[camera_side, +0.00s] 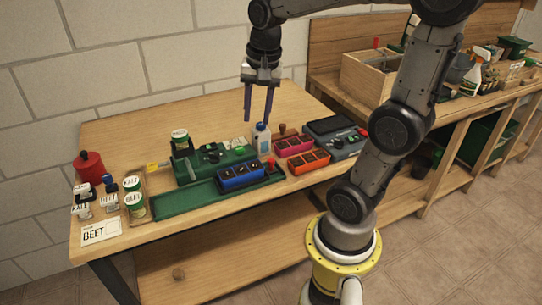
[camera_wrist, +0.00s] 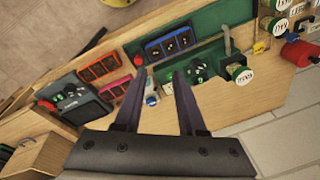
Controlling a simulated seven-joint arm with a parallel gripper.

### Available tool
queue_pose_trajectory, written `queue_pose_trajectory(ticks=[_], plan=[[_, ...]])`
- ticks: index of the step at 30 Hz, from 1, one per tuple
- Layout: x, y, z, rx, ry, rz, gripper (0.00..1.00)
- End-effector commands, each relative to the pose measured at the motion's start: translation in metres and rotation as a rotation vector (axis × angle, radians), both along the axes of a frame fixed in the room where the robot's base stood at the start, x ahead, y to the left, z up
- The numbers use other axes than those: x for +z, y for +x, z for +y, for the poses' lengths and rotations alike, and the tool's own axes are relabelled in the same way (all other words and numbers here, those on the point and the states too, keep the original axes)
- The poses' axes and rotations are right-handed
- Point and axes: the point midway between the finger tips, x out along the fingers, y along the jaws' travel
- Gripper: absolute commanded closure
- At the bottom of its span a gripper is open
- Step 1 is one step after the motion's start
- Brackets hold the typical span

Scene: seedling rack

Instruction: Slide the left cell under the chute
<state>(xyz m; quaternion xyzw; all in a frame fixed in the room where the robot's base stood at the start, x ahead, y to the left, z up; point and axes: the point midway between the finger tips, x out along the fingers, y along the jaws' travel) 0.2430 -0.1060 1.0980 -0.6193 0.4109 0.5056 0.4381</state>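A blue tray (camera_side: 240,176) with a row of three dark cells sits at the right end of a long green track (camera_side: 170,205). It also shows in the wrist view (camera_wrist: 168,44). A green machine (camera_side: 193,168) stands behind the track, with a labelled can (camera_side: 180,139) at its left end. I cannot clearly make out the chute or whether a cell is under it. A red knob (camera_side: 270,163) is just right of the blue tray. My gripper (camera_side: 259,118) points down above the table behind the tray, fingers apart and empty, also seen in the wrist view (camera_wrist: 160,74).
A white bottle (camera_side: 261,138) with a blue cap stands close to my fingers. Pink (camera_side: 293,146) and orange (camera_side: 308,162) trays and a dark device (camera_side: 340,140) lie to the right. Seed cans, stamps and a BEET card (camera_side: 101,231) crowd the left end. The back left tabletop is clear.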

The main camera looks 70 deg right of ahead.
Motion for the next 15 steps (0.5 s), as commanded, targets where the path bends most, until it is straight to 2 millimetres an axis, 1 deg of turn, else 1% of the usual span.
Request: queue_pose_trajectory(ticks=[1,3,6,9,13,15], plan=[[-0.009,0.003,-0.019,-0.082,0.021,0.037,0.6],[-0.019,0.004,-0.04,-0.16,0.043,0.075,0.6],[-0.033,0.002,-0.063,-0.226,0.068,0.115,0.6],[-0.042,-0.004,-0.074,-0.268,0.086,0.142,0.6],[-0.048,-0.007,-0.077,-0.282,0.089,0.144,0.6],[-0.054,-0.007,-0.077,-0.281,0.09,0.145,0.6]])
